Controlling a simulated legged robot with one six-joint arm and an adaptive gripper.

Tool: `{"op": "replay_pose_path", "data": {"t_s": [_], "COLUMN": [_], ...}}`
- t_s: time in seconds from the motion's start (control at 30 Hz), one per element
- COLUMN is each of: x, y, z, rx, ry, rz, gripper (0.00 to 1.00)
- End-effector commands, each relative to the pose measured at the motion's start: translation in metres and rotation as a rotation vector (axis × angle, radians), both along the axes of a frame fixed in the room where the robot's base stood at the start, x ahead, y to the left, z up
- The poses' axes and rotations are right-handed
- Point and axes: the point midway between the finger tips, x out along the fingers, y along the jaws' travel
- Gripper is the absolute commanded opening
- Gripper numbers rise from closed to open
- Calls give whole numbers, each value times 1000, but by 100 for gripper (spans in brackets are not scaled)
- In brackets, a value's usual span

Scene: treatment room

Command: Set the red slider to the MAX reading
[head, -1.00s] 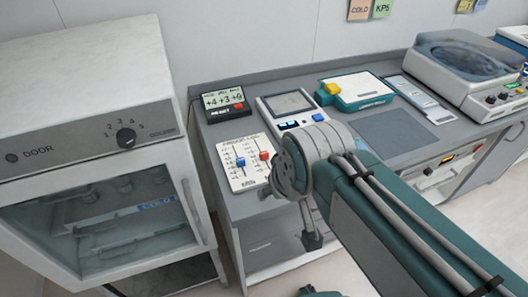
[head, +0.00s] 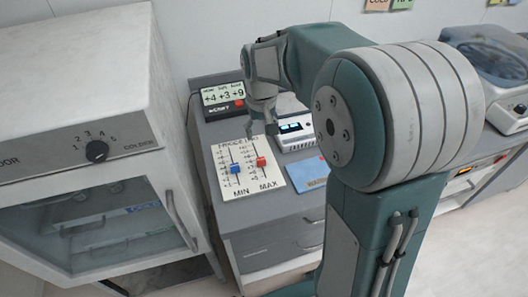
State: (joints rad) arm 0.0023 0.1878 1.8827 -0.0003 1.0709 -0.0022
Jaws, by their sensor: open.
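A white slider panel (head: 246,187) lies on the counter with two vertical scales. The red slider (head: 261,162) is on the right scale, above the word MAX, in the lower half of its track. The blue slider (head: 235,169) is on the left scale, above MIN, slightly lower. A black display (head: 223,98) behind the panel reads +4, +3, +9 under small headings too blurred to read surely. My gripper (head: 262,127) points down, open and empty, above the panel's far right part, apart from the red slider.
A white device with a lit screen (head: 294,132) stands right of the panel. A blue flat item (head: 313,172) lies in front of it, partly behind my arm. A cabinet with a dial (head: 96,151) and glass door stands left. My arm hides much of the counter's right side.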

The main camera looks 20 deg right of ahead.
Motion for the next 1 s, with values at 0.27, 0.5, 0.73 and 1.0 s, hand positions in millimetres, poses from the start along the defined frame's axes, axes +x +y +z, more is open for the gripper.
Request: {"op": "replay_pose_path", "data": {"t_s": [0.27, 0.5, 0.73, 1.0], "x": [0, 0, 0, 0], "y": [1, 0, 0, 0], "z": [-36, -80, -104, -108], "rx": [-1, 1, 1, 0], "ry": [6, 4, 2, 0], "rz": [0, 0, 0, 0], "gripper": [71, 71, 71, 71]}}
